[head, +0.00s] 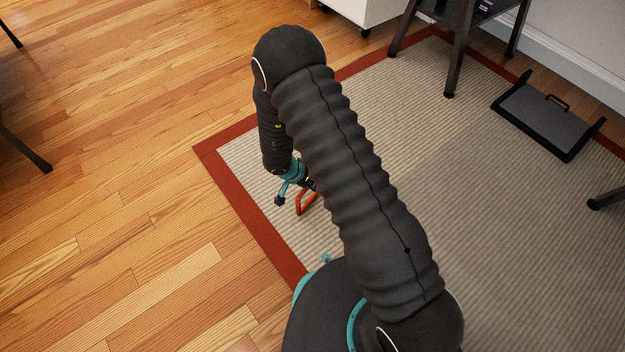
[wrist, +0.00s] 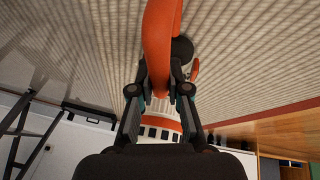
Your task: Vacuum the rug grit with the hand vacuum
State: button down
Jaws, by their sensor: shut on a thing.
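My gripper (wrist: 160,88) is shut on the orange handle of the hand vacuum (wrist: 158,40). The vacuum's white body with dark slots shows behind the fingers in the wrist view. In the head view only the orange part of the vacuum (head: 306,204) shows below my gripper (head: 292,190), near the rug's left edge; my arm hides the rest. The rug (head: 440,170) is beige and ribbed with a red border. I cannot make out any grit on it. I cannot tell whether the vacuum touches the rug.
A dark-legged piece of furniture (head: 457,50) stands at the rug's far edge. A dark footrest-like panel (head: 545,118) lies at the right. A white cabinet (head: 365,10) on casters is at the back. Wooden floor (head: 120,180) is open at the left.

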jog(key=shift+s+a+p, duration=0.3)
jog(key=shift+s+a, duration=0.3)
jog(key=shift+s, duration=0.2)
jog(key=shift+s+d, duration=0.5)
jog(key=shift+s, duration=1.5)
jog(key=shift+w+a+p, duration=2.1)
jog(key=shift+w+p, duration=1.05)
jog(key=shift+p, duration=0.95)
jog(key=shift+w+d+r+p, duration=0.1)
jog(key=shift+w+d+p, duration=0.2)
jog(key=shift+w+d, duration=1.3)
jog(key=shift+w+d+f+p, duration=0.2)
jog(key=shift+w+d, duration=0.65)
jog(key=shift+d, duration=1.4)
jog(key=shift+w+d+r+p, duration=0.2)
jog(key=shift+w+d+p, duration=0.15)
jog(key=shift+w+d, duration=1.25)
jog(key=shift+s+d+r, duration=0.15)
jog(key=shift+s+r, duration=0.05)
jog(key=shift+r, duration=0.5)
jog(key=shift+s+d+r, duration=0.15)
jog(key=shift+s+r, duration=0.05)
jog(key=shift+r, duration=0.6)
